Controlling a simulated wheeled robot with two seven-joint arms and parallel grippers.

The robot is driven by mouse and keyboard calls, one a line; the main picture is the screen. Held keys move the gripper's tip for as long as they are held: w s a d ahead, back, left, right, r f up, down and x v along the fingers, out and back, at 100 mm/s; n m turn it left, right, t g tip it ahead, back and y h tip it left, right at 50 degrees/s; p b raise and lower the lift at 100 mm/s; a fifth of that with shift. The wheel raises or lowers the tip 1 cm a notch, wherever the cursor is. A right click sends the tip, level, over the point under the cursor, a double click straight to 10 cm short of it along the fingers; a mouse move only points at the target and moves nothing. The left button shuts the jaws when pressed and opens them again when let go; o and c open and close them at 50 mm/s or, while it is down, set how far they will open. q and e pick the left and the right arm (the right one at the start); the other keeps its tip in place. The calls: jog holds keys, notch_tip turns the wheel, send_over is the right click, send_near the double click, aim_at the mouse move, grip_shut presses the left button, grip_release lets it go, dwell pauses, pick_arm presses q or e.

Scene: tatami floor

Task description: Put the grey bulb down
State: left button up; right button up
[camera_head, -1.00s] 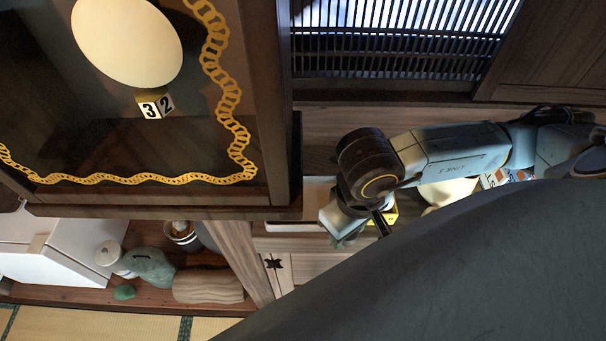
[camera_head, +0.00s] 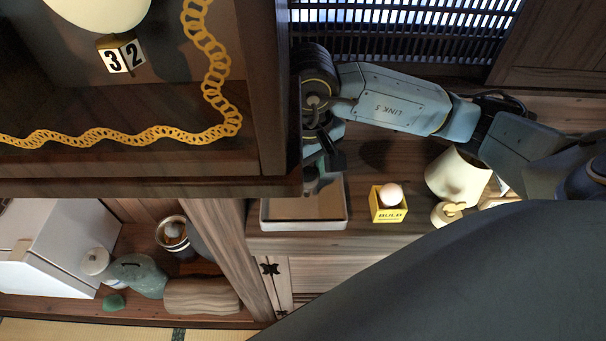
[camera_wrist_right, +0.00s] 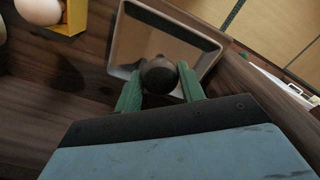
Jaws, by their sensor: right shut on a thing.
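The grey bulb (camera_wrist_right: 158,74) is dark and round in the right wrist view, between the two green fingers of my right gripper (camera_wrist_right: 160,88). The gripper is shut on it. Behind the bulb in that view is a shallow tray (camera_wrist_right: 205,66) with a pale rim. I cannot tell whether the bulb touches the tray floor. My left gripper is not in view.
A yellow box (camera_head: 388,214) with a pale bulb (camera_head: 390,194) stands right of the tray. Farther right is a cream cylinder (camera_head: 455,178). A dark framed cabinet (camera_head: 150,187) rises close on the left. A stone (camera_head: 140,275) and wood piece (camera_head: 200,296) lie on a lower shelf.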

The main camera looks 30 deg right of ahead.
jog(key=shift+w, duration=0.65)
notch_tip(320, 180, down, 4)
jog(key=shift+r+p, duration=0.2)
jog(key=shift+p, duration=0.25)
jog(key=shift+f+b, duration=0.35)
jog(key=shift+b, duration=0.15)
jog(key=o, duration=0.8)
jog(key=shift+c, duration=0.2)
jog(key=shift+r, duration=0.1)
